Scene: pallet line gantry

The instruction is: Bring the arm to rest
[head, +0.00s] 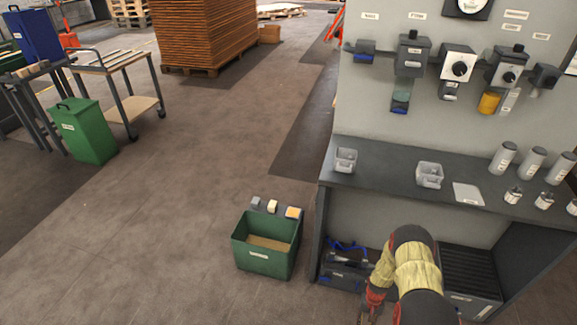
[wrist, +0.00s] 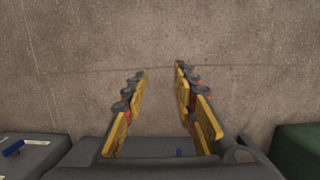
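My gripper (wrist: 160,76) is open in the wrist view, its two yellow-padded fingers apart with only brown-grey surface between and beyond them. Nothing is held. In the head view my arm comes in at the bottom right, in front of the grey workbench (head: 390,180). The gripper end there, reddish and small, hangs low in front of the bench's lower shelf and is partly cut off by the bottom edge, so its fingers are not clear.
A green bin (head: 264,262) stands on the floor left of the bench. A dark case with blue parts (head: 342,275) and a black slatted crate (head: 470,272) sit under the benchtop. Cups stand on top. A green can (head: 85,133) and trolley (head: 125,85) stand farther left. The middle floor is clear.

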